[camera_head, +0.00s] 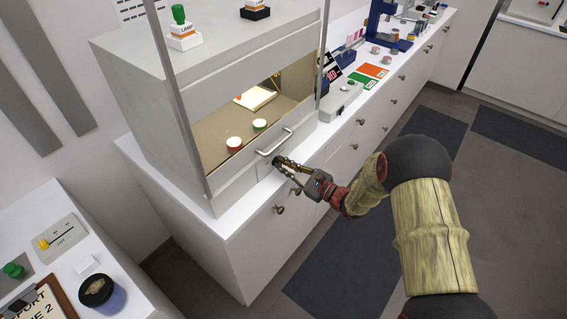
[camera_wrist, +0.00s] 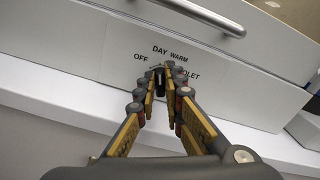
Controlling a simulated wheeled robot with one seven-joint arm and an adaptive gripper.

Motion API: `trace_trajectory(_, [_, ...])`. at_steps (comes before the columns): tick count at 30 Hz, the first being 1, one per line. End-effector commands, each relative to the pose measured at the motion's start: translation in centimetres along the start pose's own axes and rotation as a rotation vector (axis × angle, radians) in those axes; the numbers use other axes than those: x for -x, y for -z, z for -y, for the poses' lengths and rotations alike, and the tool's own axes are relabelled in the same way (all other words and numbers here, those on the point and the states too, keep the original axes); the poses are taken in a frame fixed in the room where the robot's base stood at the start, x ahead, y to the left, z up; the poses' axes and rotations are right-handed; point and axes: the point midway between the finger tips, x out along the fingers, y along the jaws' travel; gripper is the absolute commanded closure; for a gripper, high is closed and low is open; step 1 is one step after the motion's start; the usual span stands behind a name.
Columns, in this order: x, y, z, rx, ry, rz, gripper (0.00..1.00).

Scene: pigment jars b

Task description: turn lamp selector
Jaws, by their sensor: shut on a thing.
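The lamp selector (camera_wrist: 159,82) is a small dark knob on the white front panel (camera_wrist: 90,45) of the cabinet. Printed labels OFF, DAY and WARM arc around it, and another label ending in LET is partly covered by a finger. My gripper (camera_wrist: 159,72) has its two fingertips closed on either side of the knob. In the head view my gripper (camera_head: 279,163) reaches the panel just below the handle, and the knob is hidden behind the fingers. I cannot tell for certain which label the knob points to.
A bar handle (camera_head: 274,142) sits just above my gripper. Inside the lit cabinet (camera_head: 203,148) are a red-rimmed jar (camera_head: 234,143) and a green-rimmed jar (camera_head: 259,125). A grey box (camera_head: 341,101) stands on the counter to the right. Drawer knobs (camera_head: 279,209) project below.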

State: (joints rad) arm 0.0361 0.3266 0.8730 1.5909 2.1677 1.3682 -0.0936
Motion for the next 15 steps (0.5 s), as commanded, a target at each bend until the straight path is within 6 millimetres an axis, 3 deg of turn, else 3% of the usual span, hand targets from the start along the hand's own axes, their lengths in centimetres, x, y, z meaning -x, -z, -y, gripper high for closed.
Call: trace_trajectory(15, [0.05,0.02,0.46,-0.491,0.000,-0.003,1.00])
